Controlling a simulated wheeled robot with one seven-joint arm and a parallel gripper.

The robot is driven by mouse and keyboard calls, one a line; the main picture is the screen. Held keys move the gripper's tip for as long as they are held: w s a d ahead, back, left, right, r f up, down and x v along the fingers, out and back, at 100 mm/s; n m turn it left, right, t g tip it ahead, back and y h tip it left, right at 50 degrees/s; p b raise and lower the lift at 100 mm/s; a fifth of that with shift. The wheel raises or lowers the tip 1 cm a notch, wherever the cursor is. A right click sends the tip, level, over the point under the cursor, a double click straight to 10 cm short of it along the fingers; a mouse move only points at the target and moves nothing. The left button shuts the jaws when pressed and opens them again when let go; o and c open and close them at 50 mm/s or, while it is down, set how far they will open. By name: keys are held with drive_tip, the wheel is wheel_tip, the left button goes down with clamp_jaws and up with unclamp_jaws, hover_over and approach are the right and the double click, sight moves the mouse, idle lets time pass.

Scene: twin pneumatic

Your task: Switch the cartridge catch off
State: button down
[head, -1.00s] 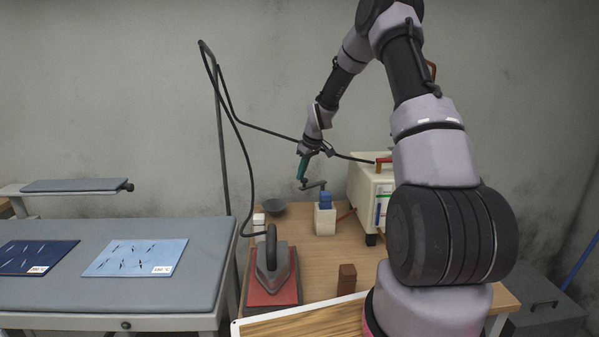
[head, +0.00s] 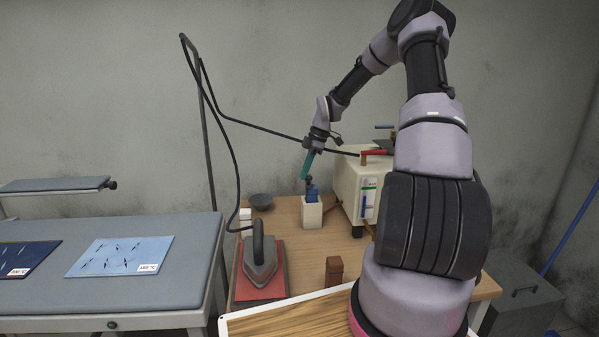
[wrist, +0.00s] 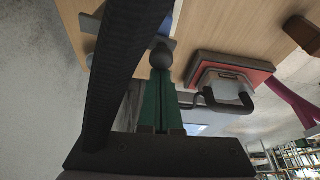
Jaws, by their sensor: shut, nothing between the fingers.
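A white block with a blue top (head: 312,212) stands on the wooden table, left of the cream machine. A small dark lever (head: 309,183) sits above the blue top; I take it to be the cartridge catch. My gripper (head: 303,178), with green fingers, is shut and empty, its tips close by the lever. In the wrist view, a dark round knob (wrist: 160,57) shows right at the tips of the green fingers (wrist: 160,75). I cannot tell whether they touch. Blue shows behind the knob, and the catch's setting cannot be read.
The cream machine (head: 345,188) with a red handle stands right of the block. An iron (head: 259,262) rests on a red mat, its black hose hanging from a pole. A brown block (head: 333,270) and a dark bowl (head: 261,201) are nearby. A grey ironing table (head: 160,285) lies left.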

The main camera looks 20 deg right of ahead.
drive_tip(key=shift+s+d, duration=0.25)
drive_tip(key=shift+d, duration=0.35)
idle(0.3)
drive_tip(key=a+r, duration=0.1)
drive_tip(key=a, duration=0.3)
drive_tip(key=v, duration=0.9)
drive_tip(key=shift+w+d+r, duration=0.2)
drive_tip(key=shift+w+r, duration=0.05)
drive_tip(key=shift+r, duration=0.1)
